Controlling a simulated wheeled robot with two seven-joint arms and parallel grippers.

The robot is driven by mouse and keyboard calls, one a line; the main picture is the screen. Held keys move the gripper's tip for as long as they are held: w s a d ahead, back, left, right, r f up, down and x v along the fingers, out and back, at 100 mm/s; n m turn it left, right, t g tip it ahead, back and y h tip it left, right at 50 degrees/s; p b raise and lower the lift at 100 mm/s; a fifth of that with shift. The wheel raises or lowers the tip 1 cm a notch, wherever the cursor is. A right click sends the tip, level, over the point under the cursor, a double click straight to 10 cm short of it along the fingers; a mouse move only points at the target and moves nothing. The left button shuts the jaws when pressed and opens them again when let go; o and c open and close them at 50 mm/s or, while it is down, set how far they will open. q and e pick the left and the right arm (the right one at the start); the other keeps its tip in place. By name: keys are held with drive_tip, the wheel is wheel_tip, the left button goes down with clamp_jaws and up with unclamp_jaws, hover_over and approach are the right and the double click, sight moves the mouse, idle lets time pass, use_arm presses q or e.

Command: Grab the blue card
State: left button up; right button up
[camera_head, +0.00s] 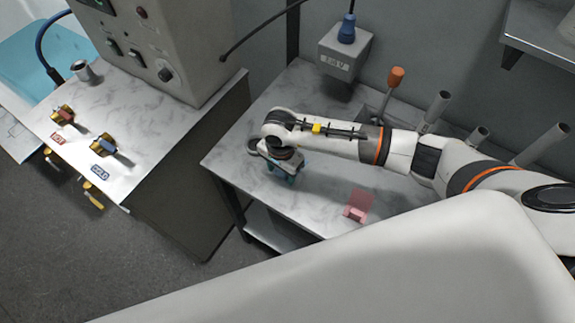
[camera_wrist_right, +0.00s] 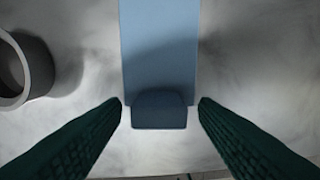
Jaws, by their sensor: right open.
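In the right wrist view the blue card (camera_wrist_right: 160,45) extends up from a darker blue block (camera_wrist_right: 160,110) at its lower edge. My right gripper (camera_wrist_right: 160,103) is open, with one dark green finger on each side of the block. Gaps show between the fingers and the block, and nothing is held. In the head view my right gripper (camera_head: 283,177) points down over the left part of the marble-topped table (camera_head: 235,160). There the arm and gripper largely hide the card. My left gripper is not in view.
A translucent red card (camera_head: 359,203) stands near the table's front edge. A grey round, hollow thing (camera_wrist_right: 38,68) is left of the blue card. An orange-handled tool (camera_head: 396,77) and several grey tubes (camera_head: 437,106) are at the back. A white tub rim (camera_head: 400,250) fills the foreground.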

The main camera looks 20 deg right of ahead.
drive_tip(key=c, duration=1)
